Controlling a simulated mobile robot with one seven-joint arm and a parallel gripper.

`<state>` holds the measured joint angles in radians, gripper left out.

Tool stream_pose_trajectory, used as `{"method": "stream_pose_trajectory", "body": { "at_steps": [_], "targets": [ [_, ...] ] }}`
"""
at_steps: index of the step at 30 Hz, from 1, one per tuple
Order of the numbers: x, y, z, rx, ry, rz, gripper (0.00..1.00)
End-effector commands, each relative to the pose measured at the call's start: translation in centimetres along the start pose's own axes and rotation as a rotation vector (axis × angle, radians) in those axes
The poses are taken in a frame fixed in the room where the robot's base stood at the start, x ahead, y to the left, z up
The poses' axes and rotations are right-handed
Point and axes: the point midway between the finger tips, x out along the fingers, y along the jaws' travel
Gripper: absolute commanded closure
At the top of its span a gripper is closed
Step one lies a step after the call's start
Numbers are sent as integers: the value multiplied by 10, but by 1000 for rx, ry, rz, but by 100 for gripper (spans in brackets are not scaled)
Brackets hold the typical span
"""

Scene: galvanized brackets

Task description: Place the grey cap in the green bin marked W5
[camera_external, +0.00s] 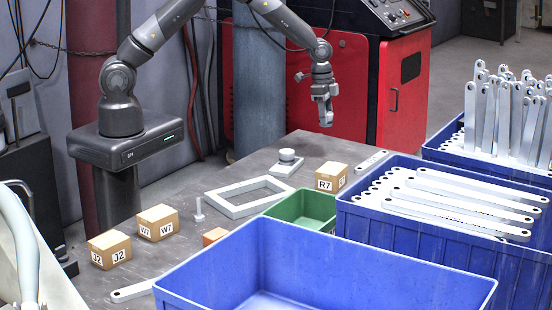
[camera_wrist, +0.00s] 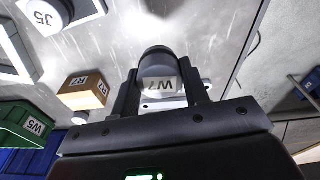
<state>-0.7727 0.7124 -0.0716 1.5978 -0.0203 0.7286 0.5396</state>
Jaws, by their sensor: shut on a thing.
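My gripper (camera_external: 325,100) hangs in the air above the back edge of the table. It is shut on a dark grey, round cap (camera_wrist: 157,54) whose pale face carries the label W7; in the wrist view it sits between both fingers. The green bin marked W5 (camera_wrist: 28,115) is at the left of the wrist view. In the external view the green bin (camera_external: 309,204) stands on the table, nearer the camera than my gripper and lower. Its near part is hidden behind a blue crate.
A round piece marked J5 (camera_wrist: 44,14) rests on a white plate, near a white frame (camera_external: 222,206). An R7 box (camera_external: 331,178) stands just behind the green bin. Blue crates (camera_external: 400,245) with pale bars flank the bin on the right. W7 (camera_external: 157,222) and J2 boxes (camera_external: 109,249) stand left.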

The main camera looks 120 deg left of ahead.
Motion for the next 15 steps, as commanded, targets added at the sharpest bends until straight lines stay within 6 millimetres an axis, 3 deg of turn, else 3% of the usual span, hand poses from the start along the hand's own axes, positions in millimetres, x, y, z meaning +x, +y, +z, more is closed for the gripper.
{"method": "stream_pose_trajectory", "body": {
  "at_steps": [8, 11, 15],
  "targets": [
    [-1, 9, -6, 11, 1, 1, 84],
    [1, 28, -19, 43, 1, 6, 84],
    [4, 80, -51, 124, 2, 15, 84]
  ]
}}
